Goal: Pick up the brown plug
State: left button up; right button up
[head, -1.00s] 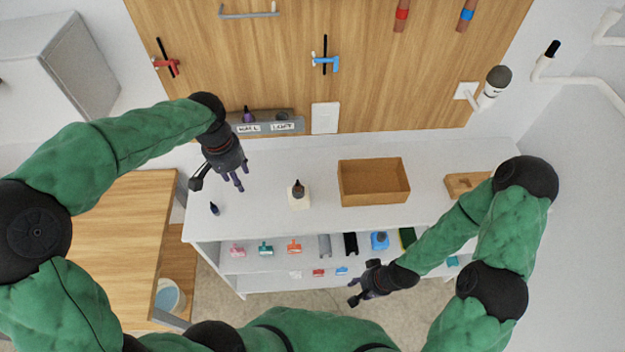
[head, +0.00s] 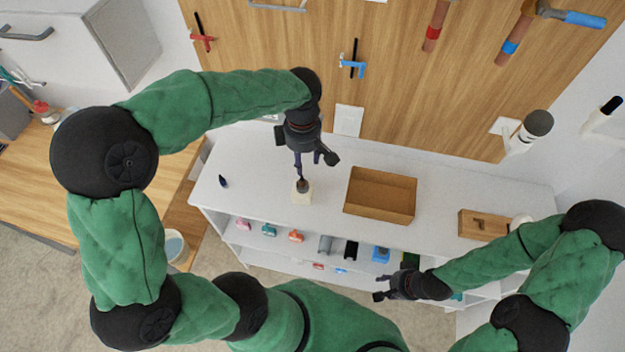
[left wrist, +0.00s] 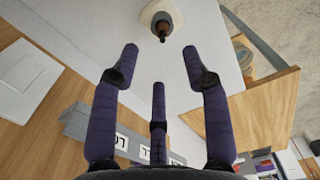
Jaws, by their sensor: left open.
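A dark brown plug (head: 303,186) stands upright in a cream block (head: 301,197) on the white table. In the left wrist view the brown plug (left wrist: 162,29) shows at the top, beyond the fingertips, in its pale base (left wrist: 150,14). My left gripper (head: 309,164) is open and empty, just above and behind the plug in the head view. In the left wrist view its three purple fingers (left wrist: 160,70) are spread with nothing between them. My right gripper (head: 380,288) is in front of the table, its fingers apart and empty.
An open brown box (head: 380,212) stands right of the plug. A small dark blue plug (head: 223,182) stands at the table's left. A wooden block (head: 485,224) is at the right. Coloured items fill the shelf below. A wooden panel (head: 400,90) rises behind.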

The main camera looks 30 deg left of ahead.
pick_arm(q)
send_over(302, 180)
jog(key=f, duration=0.5)
jog(key=shift+w+d+f+b, duration=0.2)
jog(key=shift+d+f+b, duration=0.05)
jog(key=shift+d+b, duration=0.1)
jog(key=shift+a+f, duration=0.25)
jog(key=shift+f, duration=1.1)
jog(key=shift+a+f, duration=0.25)
jog(key=shift+f, duration=1.05)
grip_shut()
